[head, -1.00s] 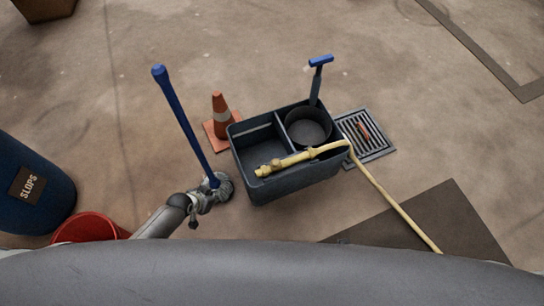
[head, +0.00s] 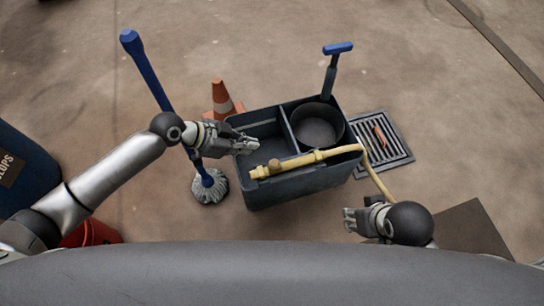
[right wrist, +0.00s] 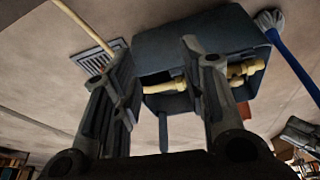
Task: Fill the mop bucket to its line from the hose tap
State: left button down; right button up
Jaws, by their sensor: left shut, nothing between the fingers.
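The dark grey mop bucket (head: 295,188) stands on the floor, with an open left compartment and a round wringer (head: 317,126) with a blue-topped lever. No fill line or water shows clearly. The yellow hose (head: 375,180) runs over the right rim. Its tap end (head: 285,163) lies across the bucket's near side, with a small brownish knob on it. My left gripper (head: 254,145) is shut and empty above the bucket's left compartment. My right gripper (head: 349,220) is open, near the bucket's near right corner. The right wrist view shows its spread fingers (right wrist: 158,55) with the bucket beyond them.
A mop (head: 208,188) with a blue handle stands left of the bucket, partly behind my left arm. An orange cone (head: 221,97) is behind it. A floor drain (head: 383,140) with a small reddish object lies right. A blue slops barrel (head: 30,175) and red bucket (head: 92,234) are left.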

pick_arm(q)
jog(key=shift+s+d+r, duration=0.1)
jog(key=shift+s+r, duration=0.05)
jog(key=shift+s, duration=0.05)
pick_arm(e)
jog(key=shift+r, duration=0.25)
pick_arm(q)
jog(key=b, duration=0.3)
send_over(272, 164)
notch_tip(272, 164, down, 8)
jog(key=shift+w+d+r, duration=0.1)
jog(key=shift+r, duration=0.1)
notch_tip(272, 164, down, 3)
jog(key=shift+r+b, duration=0.1)
jog(key=shift+b, duration=0.35)
jog(key=shift+f, duration=0.35)
pick_arm(e)
jog(key=w+a+r+t+y, duration=0.1)
jog(key=w+a+r+t, duration=0.1)
jog(key=w, duration=0.4)
jog(key=w+a+r+t+y, duration=0.1)
jog(key=w+a+r+t, duration=0.1)
jog(key=w+t, duration=0.3)
jog(key=shift+w+a+r+t, duration=0.15)
jog(key=shift+w+r+t, duration=0.15)
jog(key=shift+w+r, duration=0.35)
